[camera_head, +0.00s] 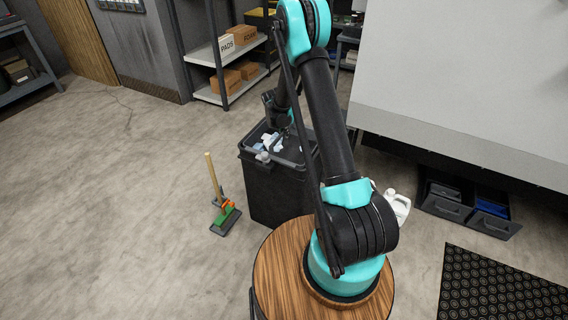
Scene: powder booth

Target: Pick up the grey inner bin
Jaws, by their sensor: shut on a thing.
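The grey inner bin (256,139) sits inside a taller dark outer bin (272,192) at the picture's middle. Its rim shows at the top, with crumpled white and pale blue waste inside. My gripper (291,126) is at the bin's top, pointing down, shut on the grey inner bin. My arm hides part of the gripper and the right side of the bins, so the fingertips and their exact hold are hard to see. The inner bin looks level and still within the outer bin.
A green and dark broom-like tool (226,216) with a wooden handle stands left of the bin. A white jug (397,205) is to the right. Shelves with boxes (240,36) stand behind. The left floor is clear.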

